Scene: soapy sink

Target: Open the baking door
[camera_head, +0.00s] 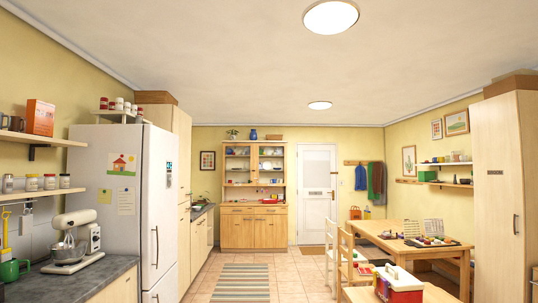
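No door can be read as the baking door from this view. A tall pale wooden cupboard (493,215) stands at the right, with a small dark label (495,172) too small to read and a vertical handle (515,224). Its door looks shut. A low wooden cabinet front (116,291) shows under the dark counter at the left, cut by the frame. Tall wooden cabinet doors (183,180) stand beyond the fridge and look shut. My gripper is not in view.
A white fridge (136,200) and a counter (75,282) with a stand mixer (72,240) line the left. A dining table (400,238) with chairs (345,260) and a red-and-white box (398,284) fill the right. Free floor with a striped rug (242,282) runs down the middle.

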